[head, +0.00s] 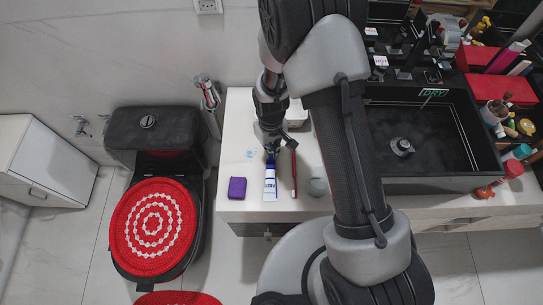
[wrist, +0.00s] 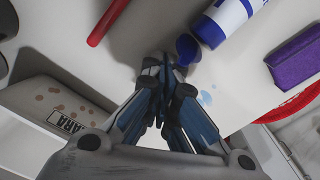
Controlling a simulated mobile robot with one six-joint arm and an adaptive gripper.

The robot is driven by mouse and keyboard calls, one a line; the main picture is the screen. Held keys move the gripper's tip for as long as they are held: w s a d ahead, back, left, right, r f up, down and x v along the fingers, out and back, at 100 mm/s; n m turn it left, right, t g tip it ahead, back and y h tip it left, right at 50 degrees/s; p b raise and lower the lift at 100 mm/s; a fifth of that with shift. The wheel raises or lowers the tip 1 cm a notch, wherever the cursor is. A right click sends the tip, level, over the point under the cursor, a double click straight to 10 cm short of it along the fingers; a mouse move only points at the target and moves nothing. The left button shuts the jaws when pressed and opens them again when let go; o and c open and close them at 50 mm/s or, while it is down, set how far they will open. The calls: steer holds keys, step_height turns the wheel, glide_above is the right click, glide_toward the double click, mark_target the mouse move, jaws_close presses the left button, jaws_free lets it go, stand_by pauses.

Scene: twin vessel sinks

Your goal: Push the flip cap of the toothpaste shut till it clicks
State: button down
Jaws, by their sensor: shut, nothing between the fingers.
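The toothpaste (head: 270,184) is a white and blue tube lying on the white counter, its blue cap end towards my gripper. In the wrist view the tube (wrist: 232,16) enters from the top. Its round dark-blue flip cap (wrist: 187,47) stands out from the blue neck and looks open. My gripper (head: 271,151) points down at the cap end of the tube. In the wrist view my gripper (wrist: 167,66) is shut and empty, its tips just beside the cap. I cannot tell whether they touch it.
A red stick-like item (head: 294,172) lies right of the tube, and a purple box (head: 237,188) lies to its left. A grey round object (head: 318,187) is farther right. The black sink (head: 425,135) is beyond my arm. A box marked "ARA" (wrist: 62,112) shows in the wrist view.

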steer(key=shift+s, duration=0.9)
steer(key=shift+w, duration=0.1)
steer(key=shift+w, duration=0.95)
step_height(320, 180, up, 8)
steer(key=p, duration=0.5)
steer(key=shift+r, duration=0.1)
stand_by(0.3)
